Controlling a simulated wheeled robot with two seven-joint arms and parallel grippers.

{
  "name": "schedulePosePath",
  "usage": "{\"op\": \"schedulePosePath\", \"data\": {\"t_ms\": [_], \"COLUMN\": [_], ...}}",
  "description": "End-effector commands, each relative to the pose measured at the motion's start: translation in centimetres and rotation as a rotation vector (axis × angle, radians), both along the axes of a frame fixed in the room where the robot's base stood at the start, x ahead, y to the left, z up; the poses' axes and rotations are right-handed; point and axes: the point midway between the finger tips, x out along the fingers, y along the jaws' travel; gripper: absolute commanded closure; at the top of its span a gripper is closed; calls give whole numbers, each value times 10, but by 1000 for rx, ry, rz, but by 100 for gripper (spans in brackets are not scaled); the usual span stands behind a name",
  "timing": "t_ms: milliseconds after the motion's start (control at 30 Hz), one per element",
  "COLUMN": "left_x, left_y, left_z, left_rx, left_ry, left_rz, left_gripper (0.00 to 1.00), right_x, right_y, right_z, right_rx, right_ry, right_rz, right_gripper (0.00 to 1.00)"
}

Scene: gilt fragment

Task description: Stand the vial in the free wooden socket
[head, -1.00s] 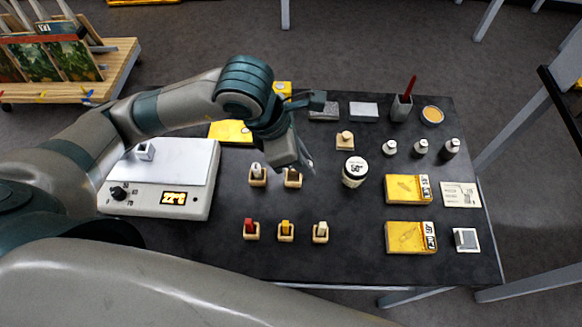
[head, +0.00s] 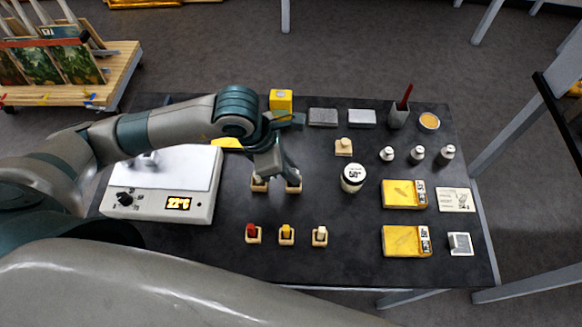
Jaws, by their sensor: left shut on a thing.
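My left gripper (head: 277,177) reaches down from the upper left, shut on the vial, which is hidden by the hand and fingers. It is low over two wooden sockets at the middle of the table, one at left (head: 259,185) and one at right (head: 294,187). The fingers cover much of both, so I cannot tell whether the vial touches either. In front stand three more wooden sockets, holding a red piece (head: 252,232), a yellow piece (head: 287,232) and a white piece (head: 320,234). My right gripper is not in view.
A white-topped jar (head: 352,177) stands right of the gripper, with a wooden block with a knob (head: 343,147) behind it. A hotplate (head: 190,195) is at left. Yellow packets (head: 404,194) and small weights (head: 417,155) lie at right. The dark table (head: 340,265) is clear at the front.

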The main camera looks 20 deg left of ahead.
Motion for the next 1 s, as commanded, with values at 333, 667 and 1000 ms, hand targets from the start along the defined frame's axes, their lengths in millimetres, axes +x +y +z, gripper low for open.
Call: {"op": "schedulePosePath", "data": {"t_ms": [333,667,1000], "left_x": [0,0,0], "left_y": [0,0,0], "left_z": [-9,-11,-10], "left_rx": [1,1,1], "left_ry": [-2,-1,-1], "left_rz": [-1,-1,-1], "left_gripper": [100,65,65], "right_x": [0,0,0], "right_y": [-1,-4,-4], "right_z": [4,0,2], "right_rx": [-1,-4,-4], "right_ry": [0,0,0], "right_rz": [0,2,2], "right_gripper": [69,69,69]}}
